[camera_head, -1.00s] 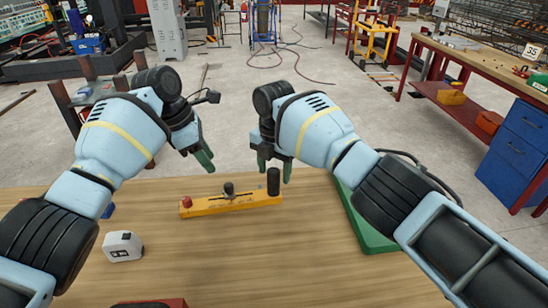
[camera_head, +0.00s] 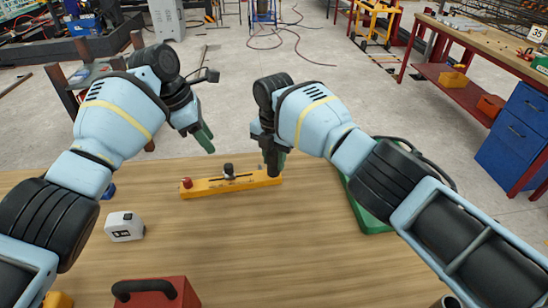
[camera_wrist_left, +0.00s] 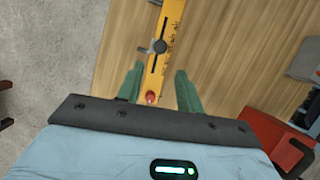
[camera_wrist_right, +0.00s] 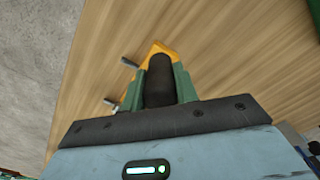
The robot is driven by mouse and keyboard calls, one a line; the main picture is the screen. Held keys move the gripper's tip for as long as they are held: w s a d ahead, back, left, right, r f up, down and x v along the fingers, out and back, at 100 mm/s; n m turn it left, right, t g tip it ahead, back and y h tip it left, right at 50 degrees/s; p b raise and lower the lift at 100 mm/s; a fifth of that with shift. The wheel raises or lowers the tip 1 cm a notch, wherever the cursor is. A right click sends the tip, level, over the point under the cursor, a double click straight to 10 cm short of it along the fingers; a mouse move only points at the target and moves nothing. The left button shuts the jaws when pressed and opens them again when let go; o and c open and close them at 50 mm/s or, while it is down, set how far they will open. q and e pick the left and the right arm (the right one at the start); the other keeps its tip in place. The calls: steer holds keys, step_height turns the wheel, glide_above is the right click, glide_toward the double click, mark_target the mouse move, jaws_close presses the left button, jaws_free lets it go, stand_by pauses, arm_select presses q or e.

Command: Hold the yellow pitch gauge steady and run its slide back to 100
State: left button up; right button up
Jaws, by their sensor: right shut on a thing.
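The yellow pitch gauge (camera_head: 210,187) lies flat on the wooden table, with a red knob (camera_head: 187,183) at its left end. Its slide with a dark knob (camera_head: 229,171) sits near the middle of the slot; it also shows in the left wrist view (camera_wrist_left: 159,46). A black upright post stands at the gauge's right end, seen in the right wrist view (camera_wrist_right: 159,82). My right gripper (camera_head: 273,163) is shut on this black post. My left gripper (camera_head: 207,143) is open and empty, above and behind the gauge's left end. The scale reading is too small to tell.
A white box-shaped device (camera_head: 124,226) and a red toolbox (camera_head: 185,292) with a black handle are on the table at left. A green tray (camera_head: 372,222) lies at right. The table in front of the gauge is clear.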

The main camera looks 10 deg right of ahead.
arm_select(q)
steer(key=shift+o, duration=1)
steer(key=w+a+m+t+y, duration=0.1)
steer(key=w+a+m+t, duration=0.25)
steer(key=m, duration=0.35)
steer(key=n+t+h, duration=0.6)
steer(key=n, duration=0.9)
glide_toward(227, 167)
steer(key=x, duration=1)
steer(key=shift+w+d+f, duration=0.15)
steer(key=shift+w+d, duration=0.05)
steer(key=shift+w, duration=0.05)
